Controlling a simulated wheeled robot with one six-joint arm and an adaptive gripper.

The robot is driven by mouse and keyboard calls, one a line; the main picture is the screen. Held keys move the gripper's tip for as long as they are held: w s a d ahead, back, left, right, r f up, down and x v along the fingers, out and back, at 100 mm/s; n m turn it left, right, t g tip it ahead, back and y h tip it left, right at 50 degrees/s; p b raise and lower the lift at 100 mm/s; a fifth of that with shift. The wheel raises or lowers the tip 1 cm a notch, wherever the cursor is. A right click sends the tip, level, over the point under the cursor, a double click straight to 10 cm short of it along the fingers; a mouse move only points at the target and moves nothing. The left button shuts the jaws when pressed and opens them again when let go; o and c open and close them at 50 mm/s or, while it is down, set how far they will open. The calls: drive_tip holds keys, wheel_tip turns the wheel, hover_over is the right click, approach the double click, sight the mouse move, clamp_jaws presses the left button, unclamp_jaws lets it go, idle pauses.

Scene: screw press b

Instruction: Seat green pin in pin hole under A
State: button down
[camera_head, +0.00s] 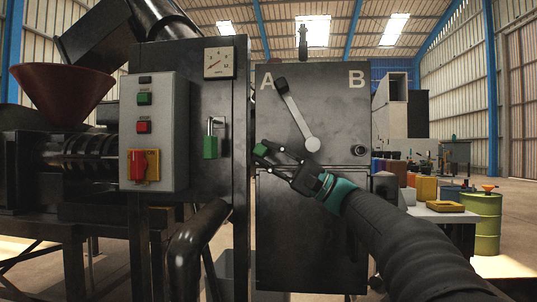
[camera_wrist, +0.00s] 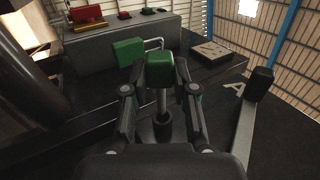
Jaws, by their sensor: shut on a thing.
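The green pin has a green block head (camera_wrist: 160,69) and a thin steel shaft. My gripper (camera_wrist: 160,90) is shut on the pin, with one finger on each side just below the head. The shaft runs down to a dark collar (camera_wrist: 163,126) between the fingers. I cannot tell how deep it sits or whether it is in the hole. In the head view, the pin's green head (camera_head: 260,150) is at the panel's left edge, below the letter A (camera_head: 267,81). My gripper (camera_head: 266,160) hides the pin hole under A there.
A lever (camera_head: 297,115) leans up toward A on the dark panel (camera_head: 330,235). A round socket (camera_head: 359,150) is under B. A grey button box (camera_head: 167,170) is farther left.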

drive_tip(key=shift+w, duration=0.2)
drive_tip(key=shift+w+d+p, duration=0.25)
drive_tip(key=shift+w+p, duration=0.35)
drive_tip(key=shift+w, duration=0.3)
drive_tip(key=shift+w, duration=0.2)
idle(0.7)
drive_tip(key=shift+w+d+p, duration=0.1)
drive_tip(key=shift+w+p, duration=0.2)
drive_tip(key=shift+w, duration=0.15)
drive_tip(key=c, duration=0.8)
unclamp_jaws()
drive_tip(key=shift+c, duration=0.2)
drive_tip(key=shift+s, duration=0.1)
